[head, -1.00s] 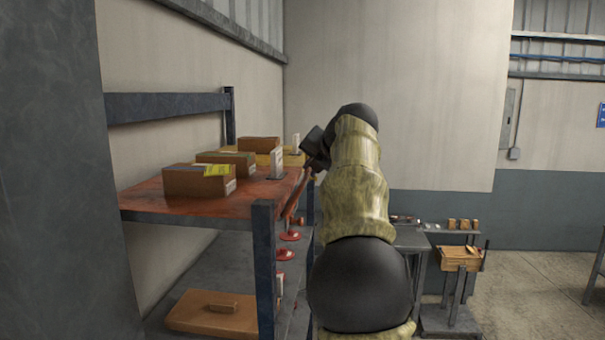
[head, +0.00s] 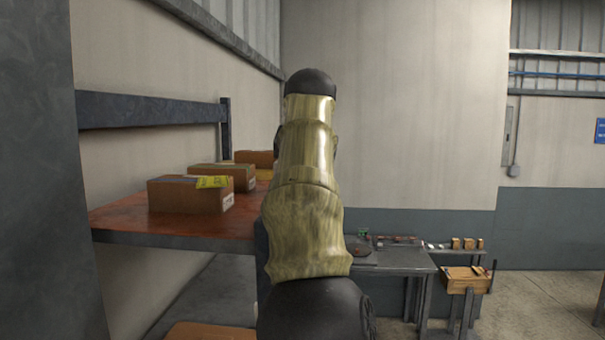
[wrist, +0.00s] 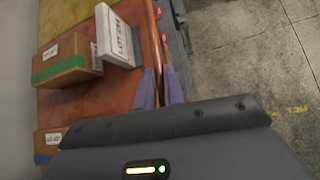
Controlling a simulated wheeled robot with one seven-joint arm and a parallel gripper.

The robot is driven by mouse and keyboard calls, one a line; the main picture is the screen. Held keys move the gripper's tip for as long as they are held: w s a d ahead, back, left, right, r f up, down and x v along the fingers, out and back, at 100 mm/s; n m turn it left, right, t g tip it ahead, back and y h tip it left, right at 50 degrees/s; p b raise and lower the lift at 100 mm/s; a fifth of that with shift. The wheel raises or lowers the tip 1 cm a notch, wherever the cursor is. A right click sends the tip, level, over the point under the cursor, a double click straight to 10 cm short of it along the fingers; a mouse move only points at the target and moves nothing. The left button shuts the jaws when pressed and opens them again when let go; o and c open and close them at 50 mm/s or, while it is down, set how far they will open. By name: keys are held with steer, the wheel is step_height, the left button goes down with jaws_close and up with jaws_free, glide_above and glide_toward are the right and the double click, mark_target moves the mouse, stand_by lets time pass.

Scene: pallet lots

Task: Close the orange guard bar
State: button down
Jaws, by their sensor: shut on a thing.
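The orange guard bar (wrist: 155,38) shows in the wrist view as a thin orange bar along the shelf's edge, running down to my fingers. My gripper (wrist: 160,76) is shut on the bar, its two bluish fingers on either side of it. In the head view my own arm hides both the gripper and the bar, so how far the bar is swung cannot be told there.
A rust-red shelf (head: 120,222) holds brown boxes (head: 190,196). A white labelled block (wrist: 116,40) stands close left of the bar. A grey bench (head: 400,262) and a wooden crate (head: 466,280) stand to the right. Concrete floor (wrist: 225,60) lies open beside the shelf.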

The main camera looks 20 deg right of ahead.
steer(key=shift+f, duration=0.15)
steer(key=c, duration=1.8)
jaws_free()
steer(key=shift+w, duration=0.1)
steer(key=shift+o, duration=0.2)
steer(key=shift+a, duration=0.1)
steer(key=p+v, duration=0.3)
steer(key=v, duration=1.4)
steer(key=shift+s, duration=0.25)
steer(key=shift+w, duration=0.1)
